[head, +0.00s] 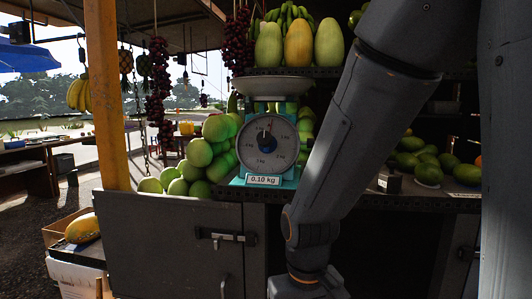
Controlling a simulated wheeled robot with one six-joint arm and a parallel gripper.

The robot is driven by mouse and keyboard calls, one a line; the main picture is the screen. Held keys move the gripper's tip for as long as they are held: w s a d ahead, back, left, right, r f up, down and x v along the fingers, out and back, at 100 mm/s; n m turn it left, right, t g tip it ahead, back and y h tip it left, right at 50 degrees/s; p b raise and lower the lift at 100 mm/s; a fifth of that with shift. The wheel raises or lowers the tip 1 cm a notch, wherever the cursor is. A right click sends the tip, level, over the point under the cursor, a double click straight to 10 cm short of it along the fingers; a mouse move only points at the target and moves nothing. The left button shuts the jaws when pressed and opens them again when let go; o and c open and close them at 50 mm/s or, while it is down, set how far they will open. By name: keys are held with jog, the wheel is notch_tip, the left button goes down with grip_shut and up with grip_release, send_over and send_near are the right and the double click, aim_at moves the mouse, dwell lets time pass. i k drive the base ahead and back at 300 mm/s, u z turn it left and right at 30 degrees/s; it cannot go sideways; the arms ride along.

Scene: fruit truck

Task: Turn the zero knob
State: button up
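A teal dial scale (240,151) stands on the truck's counter, with a shallow metal pan (273,87) on top. The pan looks empty. Its round white dial (267,146) faces me, and the needle points close to straight up. A label (263,180) below the dial reads 0.10 kg. I cannot make out the zero knob for certain at this size. My arm comes down in front of the right side of the counter, to the right of the scale, and leaves the bottom of the picture. My gripper is outside the view.
Green fruit (199,152) is piled against the scale's left side. More green fruit (428,173) lies at the right. A shelf above the scale holds melons (299,44). A yellow post (105,95) stands at the left. Below the counter is a cabinet door with a latch (225,237).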

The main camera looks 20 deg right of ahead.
aim_at(264, 139)
jog(key=k, duration=0.5)
jog(key=u, duration=2.1)
jog(key=i, duration=1.2)
jog(key=z, duration=2.45)
